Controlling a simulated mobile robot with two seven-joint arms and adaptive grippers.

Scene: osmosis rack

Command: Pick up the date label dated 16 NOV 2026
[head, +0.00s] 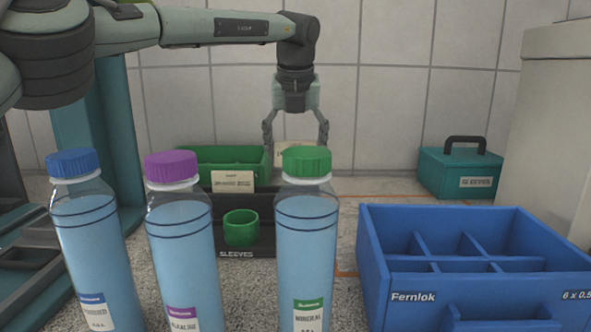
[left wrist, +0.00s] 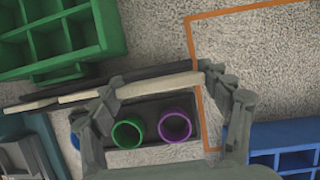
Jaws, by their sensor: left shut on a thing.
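My left gripper (head: 296,136) hangs from the arm at the back, fingers down, shut on a cream date label (head: 284,152). The green cap of the right bottle hides part of this label. In the left wrist view the label (left wrist: 162,85) shows nearly edge-on between the two fingers of my left gripper (left wrist: 168,88). Another cream label (head: 232,180) stands to the left; it shows edge-on in the left wrist view (left wrist: 55,101). The print on both labels is too small to read for a date. My right gripper is not in view.
Three bottles with blue (head: 70,163), purple (head: 171,166) and green (head: 306,161) caps stand in front. A black SLEEVES tray (head: 275,242) holds a green ring (head: 241,227). A green tray (head: 262,160), blue divided crate (head: 418,312) and teal box (head: 455,172) stand around.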

